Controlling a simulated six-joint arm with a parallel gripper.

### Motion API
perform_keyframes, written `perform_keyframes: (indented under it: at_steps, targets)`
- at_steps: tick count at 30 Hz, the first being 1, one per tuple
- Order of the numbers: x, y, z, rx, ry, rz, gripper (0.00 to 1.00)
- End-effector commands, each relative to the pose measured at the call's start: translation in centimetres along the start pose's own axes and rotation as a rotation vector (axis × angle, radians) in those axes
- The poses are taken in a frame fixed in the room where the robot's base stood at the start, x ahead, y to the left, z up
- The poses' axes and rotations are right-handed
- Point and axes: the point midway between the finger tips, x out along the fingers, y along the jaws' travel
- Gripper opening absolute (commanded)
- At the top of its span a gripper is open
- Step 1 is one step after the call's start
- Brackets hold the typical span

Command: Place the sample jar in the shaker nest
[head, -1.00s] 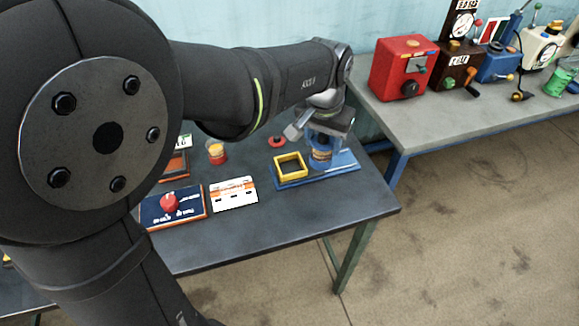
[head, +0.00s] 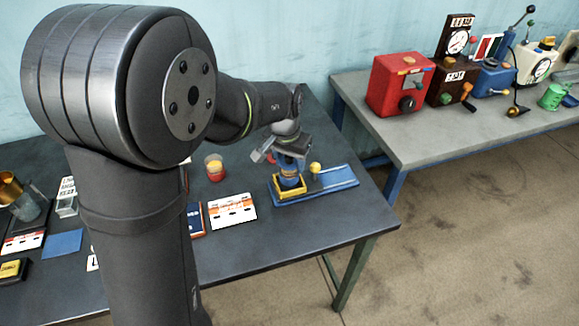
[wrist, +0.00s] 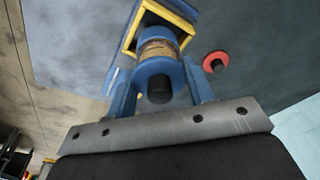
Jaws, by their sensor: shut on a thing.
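The sample jar (wrist: 157,48) has a blue lid with a dark knob and an amber-brown band; it also shows in the head view (head: 289,173). My gripper (wrist: 160,72) is shut on it, with one blue finger on each side. The shaker nest is a square yellow frame (head: 301,190) on a blue base plate (head: 338,181). The jar stands roughly upright over the nest, its lower end lined up within the frame. In the wrist view the yellow frame (wrist: 176,17) shows around the jar's far end. How deep the jar sits is hidden.
A yellow knob (head: 315,167) stands on the base beside the nest. A red disc with a dark knob (wrist: 215,62) lies near my gripper. A jar with red contents (head: 215,168) and a white card (head: 232,210) are to the left. The table's front right is clear.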

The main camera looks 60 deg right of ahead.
Motion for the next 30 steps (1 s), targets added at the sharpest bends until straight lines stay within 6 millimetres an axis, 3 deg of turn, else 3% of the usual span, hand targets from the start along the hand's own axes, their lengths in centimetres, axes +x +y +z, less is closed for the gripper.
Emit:
perform_keyframes:
  at_steps: [5, 15, 16, 19, 30]
  targets:
    - [2.4, 0.0, 0.4, 0.000, -0.002, 0.000, 0.20]
    - [2.7, 0.0, 0.4, 0.000, -0.001, 0.000, 0.20]
    - [2.7, 0.0, 0.5, 0.000, -0.001, 0.000, 0.50]
    - [2.7, 0.0, 0.4, 0.000, -0.001, 0.000, 0.70]
    - [2.1, 0.0, 0.3, 0.000, 0.001, 0.000, 0.70]
